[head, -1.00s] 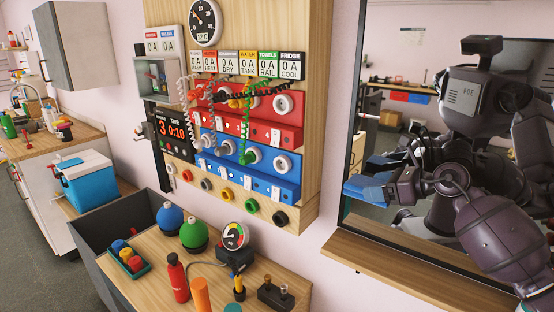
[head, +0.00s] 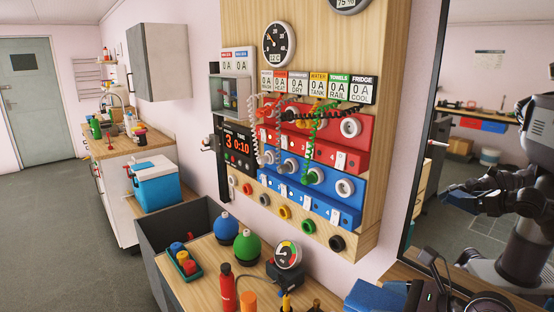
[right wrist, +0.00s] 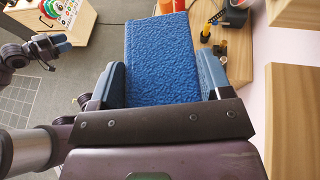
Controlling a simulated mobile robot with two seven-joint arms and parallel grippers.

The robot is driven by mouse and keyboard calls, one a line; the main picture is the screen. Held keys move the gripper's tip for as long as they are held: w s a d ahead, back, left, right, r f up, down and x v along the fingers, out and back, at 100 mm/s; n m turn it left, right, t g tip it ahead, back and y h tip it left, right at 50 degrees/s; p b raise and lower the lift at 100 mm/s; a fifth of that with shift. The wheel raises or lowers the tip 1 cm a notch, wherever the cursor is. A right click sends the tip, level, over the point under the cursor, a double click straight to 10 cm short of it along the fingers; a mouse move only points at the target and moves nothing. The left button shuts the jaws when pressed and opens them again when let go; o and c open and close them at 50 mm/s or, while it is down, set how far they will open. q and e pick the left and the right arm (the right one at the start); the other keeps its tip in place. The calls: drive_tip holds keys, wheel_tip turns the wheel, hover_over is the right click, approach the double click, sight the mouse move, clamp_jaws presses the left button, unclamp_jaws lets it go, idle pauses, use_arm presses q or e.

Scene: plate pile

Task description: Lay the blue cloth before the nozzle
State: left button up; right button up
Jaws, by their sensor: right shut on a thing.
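The blue cloth (head: 376,297) shows at the bottom right of the head view, in front of the board. In the right wrist view the textured blue cloth (right wrist: 160,48) stretches out flat between the two fingers. My right gripper (right wrist: 161,82) is shut on it. My right gripper also shows, partly cut off, at the bottom of the head view (head: 408,296). My left gripper (right wrist: 50,45) seems to be at the left edge of the right wrist view, apart from the cloth; its opening is unclear. I cannot tell which fitting is the nozzle.
A wooden board (head: 385,120) carries dials, red and blue socket panels and coiled cords. On the bench below stand a red bottle (head: 226,285), blue and green round vessels and a gauge (head: 288,255). A mirror (head: 480,150) is at right. Floor at left is clear.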

drive_tip(key=shift+w+d+f+m+t, duration=0.1)
drive_tip(key=shift+d+f+m+t, duration=0.15)
drive_tip(key=shift+m+t, duration=0.05)
drive_tip(key=shift+w+d+m+t+h, duration=0.1)
drive_tip(key=shift+w+m+t+h, duration=0.05)
drive_tip(key=shift+m+t+h, duration=0.2)
drive_tip(key=shift+w+r+m+t+h, duration=0.15)
drive_tip(key=shift+m+t+h, duration=0.25)
drive_tip(key=shift+m+h, duration=0.15)
drive_tip(key=shift+w+r+m+t+h, duration=0.1)
drive_tip(key=shift+r+m+t+h, duration=0.05)
drive_tip(key=shift+m+t+h, duration=0.3)
drive_tip(key=shift+s+r+m+t+h, duration=0.1)
drive_tip(key=shift+r+m+t+h, duration=0.1)
drive_tip(key=shift+m+h, duration=0.25)
drive_tip(key=shift+s+r+m+t+h, duration=0.1)
drive_tip(key=shift+m+t+h, duration=0.1)
drive_tip(key=shift+m+h, duration=0.2)
drive_tip(key=shift+s+a+f, duration=0.2)
drive_tip(key=shift+a, duration=0.15)
drive_tip(key=shift+s+f, duration=0.1)
drive_tip(key=shift+f, duration=0.05)
